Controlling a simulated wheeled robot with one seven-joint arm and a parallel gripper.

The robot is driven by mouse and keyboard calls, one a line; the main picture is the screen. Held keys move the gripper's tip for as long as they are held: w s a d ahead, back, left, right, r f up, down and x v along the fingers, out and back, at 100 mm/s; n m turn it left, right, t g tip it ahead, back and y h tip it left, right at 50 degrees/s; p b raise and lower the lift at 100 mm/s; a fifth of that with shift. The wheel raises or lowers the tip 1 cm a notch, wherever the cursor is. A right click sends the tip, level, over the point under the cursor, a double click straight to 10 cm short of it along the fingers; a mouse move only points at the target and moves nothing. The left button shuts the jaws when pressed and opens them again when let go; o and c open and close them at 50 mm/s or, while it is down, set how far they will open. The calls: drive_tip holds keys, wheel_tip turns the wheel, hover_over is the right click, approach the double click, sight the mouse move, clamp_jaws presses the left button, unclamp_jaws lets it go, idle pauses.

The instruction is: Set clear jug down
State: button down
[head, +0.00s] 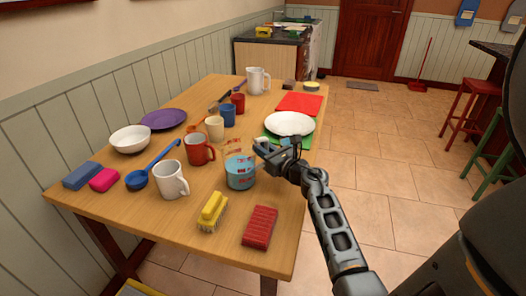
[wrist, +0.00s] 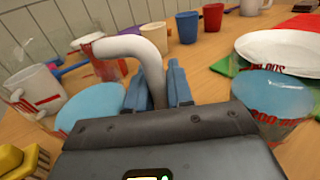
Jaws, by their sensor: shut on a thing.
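The clear jug (head: 238,147) has red markings and shows just left of my gripper (head: 263,150) in the head view. In the wrist view my gripper's blue fingers (wrist: 160,88) are shut on its pale curved handle (wrist: 135,45). The see-through body (wrist: 105,68) is beyond the handle. A blue-filled vessel with red markings (head: 240,174) overlaps below the jug in the head view. I cannot tell whether the jug's base touches the wooden table (head: 115,215).
A white mug (head: 170,181) and red mug (head: 199,149) stand left. The white plate (head: 289,124) is behind my gripper. A yellow brush (head: 213,211) and red block (head: 260,227) lie in front. Bare table shows at the front left and between them.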

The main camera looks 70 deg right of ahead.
drive_tip(key=shift+f, duration=0.1)
drive_tip(key=c, duration=1)
unclamp_jaws()
